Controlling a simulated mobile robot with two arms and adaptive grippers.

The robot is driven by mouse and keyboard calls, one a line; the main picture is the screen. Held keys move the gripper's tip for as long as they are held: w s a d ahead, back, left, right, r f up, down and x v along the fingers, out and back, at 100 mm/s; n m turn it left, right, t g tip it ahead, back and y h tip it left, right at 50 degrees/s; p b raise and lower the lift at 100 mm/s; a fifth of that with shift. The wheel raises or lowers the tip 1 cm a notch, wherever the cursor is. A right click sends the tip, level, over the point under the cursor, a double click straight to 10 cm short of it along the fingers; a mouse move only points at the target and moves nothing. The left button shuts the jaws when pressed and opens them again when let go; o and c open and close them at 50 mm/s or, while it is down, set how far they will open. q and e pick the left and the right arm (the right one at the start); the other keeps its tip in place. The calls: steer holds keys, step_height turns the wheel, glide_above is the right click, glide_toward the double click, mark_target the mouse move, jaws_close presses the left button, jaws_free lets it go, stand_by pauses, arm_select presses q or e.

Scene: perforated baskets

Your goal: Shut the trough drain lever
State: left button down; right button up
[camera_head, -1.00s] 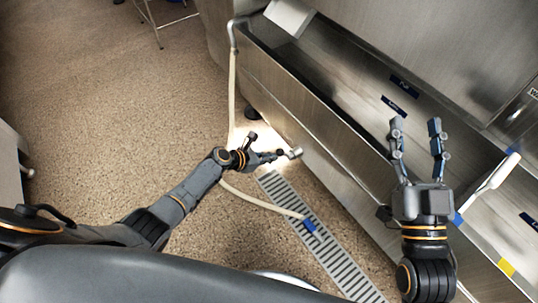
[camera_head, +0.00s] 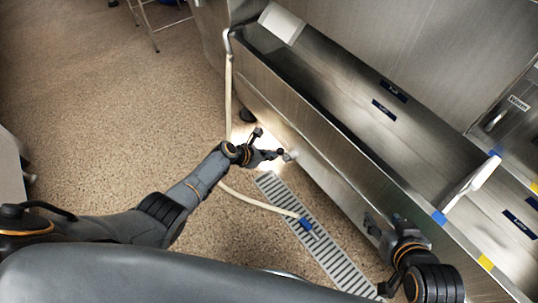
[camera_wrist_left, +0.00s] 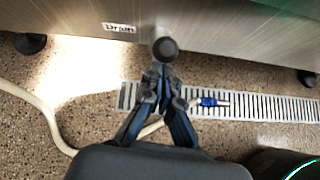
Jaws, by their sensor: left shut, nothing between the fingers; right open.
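The steel trough (camera_head: 330,120) runs diagonally across the head view. Its drain lever (camera_head: 290,155) sticks out low on the front side; in the left wrist view its round dark end (camera_wrist_left: 166,48) faces me, beside a "Drain" label (camera_wrist_left: 118,28). My left gripper (camera_head: 276,155) is shut and empty, right at the lever. In the left wrist view its fingertips (camera_wrist_left: 162,82) are together just below the lever end; whether they touch it I cannot tell. My right gripper (camera_head: 374,224) is open and empty by the trough's front wall, its fingers partly hidden by foreshortening.
A slotted floor drain (camera_head: 320,240) lies below the trough. A pale hose (camera_head: 250,199) with a blue end (camera_head: 307,225) runs across the floor onto it. Open floor lies to the left.

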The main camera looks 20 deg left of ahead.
mark_target(279, 149)
arm_select(q)
steer(key=shift+w+d+r+p, duration=0.3)
steer(key=shift+w+d+r, duration=0.2)
steer(key=shift+w, duration=0.1)
steer(key=shift+w+d+r+p, duration=0.25)
steer(key=shift+w+d+r, duration=0.2)
steer(key=shift+w, duration=0.15)
steer(key=shift+w+d+r, duration=0.1)
steer(key=shift+w+r, duration=0.05)
steer(key=shift+w, duration=0.05)
arm_select(e)
steer(key=s+d+f+g+h, duration=0.1)
steer(key=s+d+f+g, duration=0.1)
steer(key=s, duration=0.4)
steer(key=shift+s+f+g, duration=0.2)
steer(key=shift+f+g, duration=0.2)
steer(key=shift+g, duration=0.4)
arm_select(q)
steer(key=shift+w+d+r, duration=0.1)
steer(key=shift+w+r, duration=0.05)
steer(key=shift+r, duration=0.05)
arm_select(e)
steer(key=shift+s, duration=0.15)
